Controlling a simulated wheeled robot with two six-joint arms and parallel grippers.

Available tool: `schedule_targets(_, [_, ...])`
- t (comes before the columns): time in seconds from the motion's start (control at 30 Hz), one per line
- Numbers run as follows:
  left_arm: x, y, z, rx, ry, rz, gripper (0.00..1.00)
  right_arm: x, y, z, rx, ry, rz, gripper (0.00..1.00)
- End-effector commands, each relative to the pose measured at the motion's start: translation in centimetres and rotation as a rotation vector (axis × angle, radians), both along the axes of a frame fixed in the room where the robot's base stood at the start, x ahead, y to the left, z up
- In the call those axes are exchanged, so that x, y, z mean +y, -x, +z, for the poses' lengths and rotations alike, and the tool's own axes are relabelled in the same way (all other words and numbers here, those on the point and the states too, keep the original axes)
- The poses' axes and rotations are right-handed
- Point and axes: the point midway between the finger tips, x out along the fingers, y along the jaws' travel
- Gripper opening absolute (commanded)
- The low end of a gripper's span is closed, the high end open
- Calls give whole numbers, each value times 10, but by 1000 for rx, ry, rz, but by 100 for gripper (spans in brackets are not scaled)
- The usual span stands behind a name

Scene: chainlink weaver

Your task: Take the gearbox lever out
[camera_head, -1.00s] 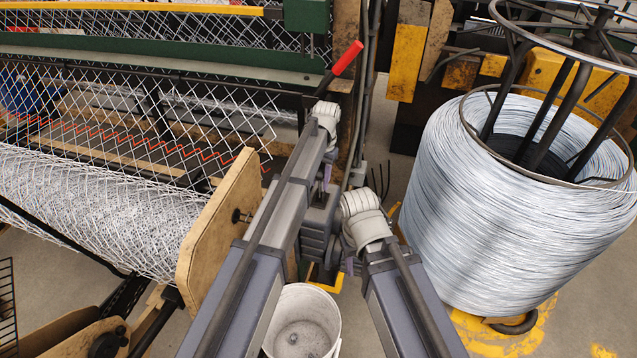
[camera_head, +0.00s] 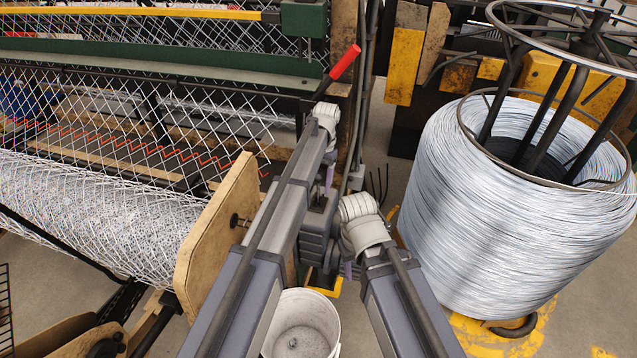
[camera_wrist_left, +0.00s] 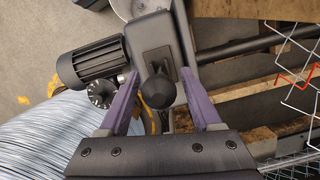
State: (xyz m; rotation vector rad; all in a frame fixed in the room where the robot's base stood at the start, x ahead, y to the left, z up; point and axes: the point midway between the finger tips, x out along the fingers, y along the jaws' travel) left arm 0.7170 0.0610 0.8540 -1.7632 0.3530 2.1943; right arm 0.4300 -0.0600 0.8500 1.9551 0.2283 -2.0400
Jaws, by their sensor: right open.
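The gearbox lever shows in the left wrist view as a black rounded knob (camera_wrist_left: 157,92) in front of a dark gearbox housing (camera_wrist_left: 152,45). My left gripper (camera_wrist_left: 160,74) is open, with one purple finger on each side of the knob. Gaps show between the knob and both fingers. In the head view my left gripper (camera_head: 329,178) hangs below its pale wrist, and the knob cannot be made out behind my arms. My right gripper (camera_head: 348,270) is lower and nearer, mostly hidden by its own wrist, and I see nothing held in it.
A ribbed black motor (camera_wrist_left: 90,62) adjoins the gearbox. A large wire coil (camera_head: 510,210) stands to the right. A mesh roll (camera_head: 100,215) with a wooden end plate (camera_head: 218,235) lies left. A red-handled lever (camera_head: 345,62) stands behind, and a white bucket (camera_head: 302,325) in front.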

Motion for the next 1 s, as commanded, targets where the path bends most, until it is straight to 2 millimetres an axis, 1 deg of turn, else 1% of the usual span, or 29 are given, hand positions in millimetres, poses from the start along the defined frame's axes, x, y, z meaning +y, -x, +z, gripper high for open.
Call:
schedule_targets(0.2, [0, 0, 1, 1, 0, 0, 65, 0, 0, 1, 0, 0, 0, 50])
schedule_targets(0.37, [0, -1, 9, 1, 0, 0, 65, 0, 0, 9, 0, 0, 0, 50])
schedule_targets(0.57, [-2, -5, 30, 1, 0, 0, 65, 0, 0, 30, 0, 0, 0, 50])
schedule_targets(0.8, [-5, -12, 62, 0, 0, 0, 65, 0, 0, 62, 0, 0, 0, 50])
schedule_targets(0.9, [-6, -14, 72, 0, 0, 0, 65, 0, 0, 72, 0, 0, 0, 50])
schedule_targets(1.0, [-6, -15, 77, 0, 0, 0, 65, 0, 0, 77, 0, 0, 0, 50])
